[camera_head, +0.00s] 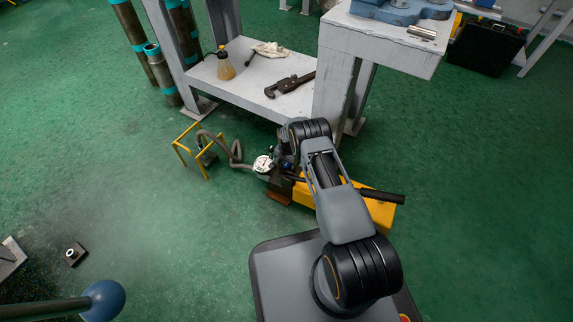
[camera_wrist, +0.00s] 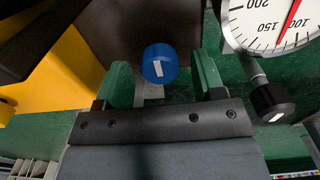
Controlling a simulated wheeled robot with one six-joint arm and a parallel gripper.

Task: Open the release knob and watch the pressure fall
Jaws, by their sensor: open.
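A round blue knob (camera_wrist: 160,63) with a white mark is in the wrist view, in front of a dark brown block. My gripper (camera_wrist: 164,82) is open, its two green finger pads standing left and right of the knob with visible gaps. I cannot tell how deep the knob lies between them. A white pressure gauge (camera_wrist: 272,22) with a red needle is at the top right; the needle lies near the 100 mark. The gauge also shows in the head view (camera_head: 262,164), beside the yellow pump (camera_head: 380,212). My gripper is mostly hidden there by my arm.
A black knob (camera_wrist: 271,101) sits below the gauge, right of my gripper. A black lever (camera_head: 382,196) lies along the pump. A grey hose (camera_head: 233,152) runs to a yellow frame (camera_head: 188,153).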

